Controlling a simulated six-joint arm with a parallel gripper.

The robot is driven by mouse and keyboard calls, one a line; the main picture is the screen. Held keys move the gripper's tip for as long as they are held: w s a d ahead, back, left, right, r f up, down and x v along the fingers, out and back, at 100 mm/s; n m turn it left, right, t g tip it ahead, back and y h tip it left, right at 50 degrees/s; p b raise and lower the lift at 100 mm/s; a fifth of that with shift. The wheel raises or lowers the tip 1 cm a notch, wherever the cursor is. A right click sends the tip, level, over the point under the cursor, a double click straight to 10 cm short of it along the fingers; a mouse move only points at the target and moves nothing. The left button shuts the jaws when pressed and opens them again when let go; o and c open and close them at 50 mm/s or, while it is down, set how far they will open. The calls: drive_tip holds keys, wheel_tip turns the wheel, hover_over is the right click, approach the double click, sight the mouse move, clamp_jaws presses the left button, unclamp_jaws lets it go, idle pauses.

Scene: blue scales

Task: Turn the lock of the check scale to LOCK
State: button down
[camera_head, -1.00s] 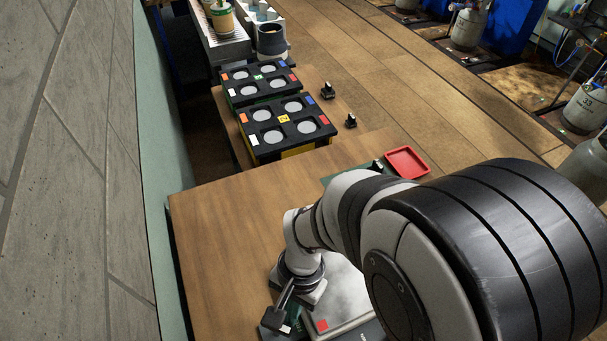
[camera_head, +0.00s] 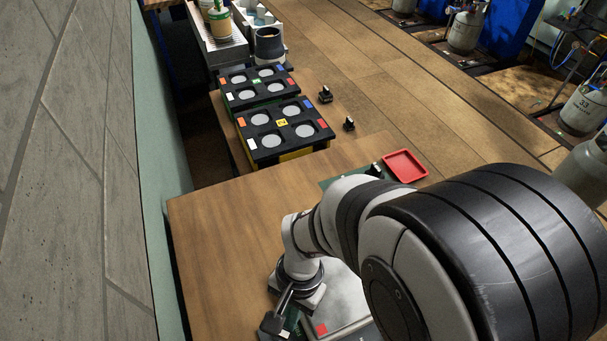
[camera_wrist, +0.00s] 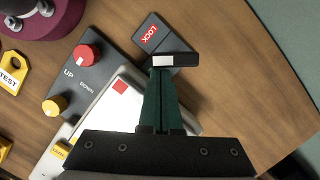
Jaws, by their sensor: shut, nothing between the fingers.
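In the wrist view, the check scale shows a pale pan (camera_wrist: 113,112) with a red square on it. Beside the pan, a dark plate carries the red LOCK label (camera_wrist: 151,32). The lock lever (camera_wrist: 186,60) is a short black bar with a white left end, lying crosswise below the label. My gripper (camera_wrist: 160,74) has dark green fingers, shut with nothing between them. The fingertips are right at the lever's white end; I cannot tell if they touch. In the head view, my arm covers most of the scale, leaving part of its pale pan (camera_head: 346,292) visible.
A dark panel with a red knob (camera_wrist: 87,56) and a yellow knob (camera_wrist: 54,105) is marked UP and DOWN. A yellow TEST tag (camera_wrist: 12,71) lies at left. A red tray (camera_head: 405,166) and black multi-pan units (camera_head: 283,122) stand farther back. Bare table (camera_head: 228,220) is left of my arm.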

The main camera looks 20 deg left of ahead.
idle(0.3)
drive_tip(key=w, duration=0.4)
drive_tip(key=shift+w+r, duration=0.2)
drive_tip(key=shift+w, duration=0.1)
drive_tip(key=c, duration=1.4)
unclamp_jaws()
drive_tip(key=v, duration=0.9)
drive_tip(key=shift+s+a+r, duration=0.2)
drive_tip(key=shift+s+r, duration=0.05)
drive_tip(key=o, duration=0.4)
drive_tip(key=s+a+n, duration=0.1)
drive_tip(key=n, duration=0.2)
drive_tip(key=s+a+r+n+h, duration=0.1)
drive_tip(key=a+n, duration=0.1)
drive_tip(key=n, duration=0.1)
drive_tip(key=s+a+n+h, duration=0.1)
drive_tip(key=n, duration=0.1)
drive_tip(key=shift+s+a+r+n, duration=0.2)
drive_tip(key=shift+r+n, duration=0.2)
drive_tip(key=shift+o, duration=1.2)
drive_tip(key=s+a+r+n+t+h, duration=0.2)
drive_tip(key=s+a+n, duration=0.2)
drive_tip(key=n, duration=0.6)
drive_tip(key=shift+s+a+r+t+h, duration=0.3)
drive_tip(key=shift+s+h, duration=0.1)
drive_tip(key=shift+s, duration=0.15)
drive_tip(key=x, duration=1.5)
drive_tip(key=shift+d+f, duration=0.15)
drive_tip(key=shift+f, duration=0.15)
drive_tip(key=shift+n, duration=0.3)
